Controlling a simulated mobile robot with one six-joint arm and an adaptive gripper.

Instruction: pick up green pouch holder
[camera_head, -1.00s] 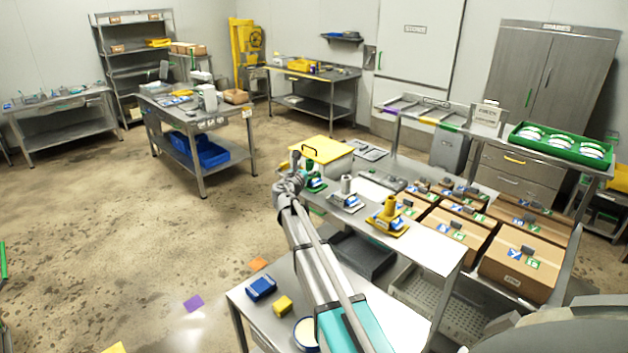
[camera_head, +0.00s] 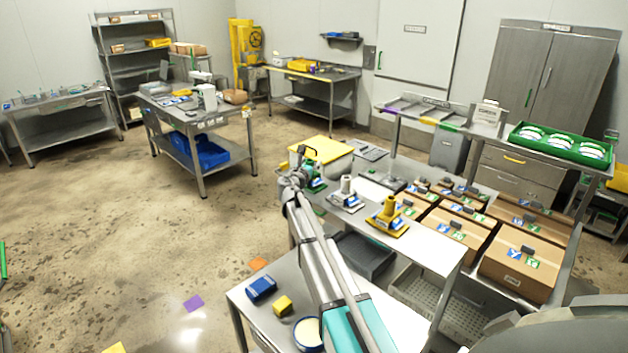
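The green pouch holder (camera_head: 317,184) stands at the left end of the steel bench, its green base showing to the right of my arm's end. My gripper (camera_head: 308,158) is at the holder's upper part, overlapping it in this view. I cannot tell whether the fingers touch it or are closed. My wrist hides part of the holder. A white-grey holder (camera_head: 347,195) and a yellow holder (camera_head: 388,217) stand to its right on the same bench.
A box with a yellow lid (camera_head: 322,149) is just behind my gripper. Cardboard boxes (camera_head: 521,264) stand to the right. Below my arm, a lower table (camera_head: 266,315) carries a blue block (camera_head: 261,289), a yellow block (camera_head: 282,306) and a round tub (camera_head: 308,334).

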